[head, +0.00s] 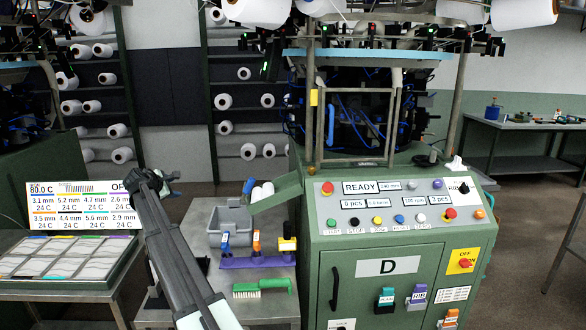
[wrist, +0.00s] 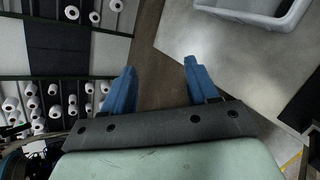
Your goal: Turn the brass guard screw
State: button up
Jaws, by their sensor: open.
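A side table (head: 265,308) left of the machine holds a grey bin (head: 228,222), a purple rack (head: 250,262) of coloured-handled tools and a green brush (head: 262,288). A control panel (head: 395,203) reads READY. A sample table (head: 60,292) stands at left.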

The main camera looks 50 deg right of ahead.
jog(key=s+d+r+n+g+h, duration=0.1)
jog(key=s+d+r+g, duration=0.3)
jog(key=s+d, duration=0.65)
jog(key=s+d+r+n+g+h, duration=0.1)
jog(key=s+d+r+g+h, duration=0.1)
jog(key=s+d+r, duration=0.65)
jog(key=g, duration=0.3)
send_near(310, 167)
jog(key=x, duration=0.8)
jog(key=shift+s+d+f, duration=0.1)
jog(key=shift+d+f, duration=0.05)
jog(key=shift+d, duration=0.1)
jog(key=shift+c, duration=0.2)
jog(key=c, duration=1)
jog(key=shift+g, duration=0.3)
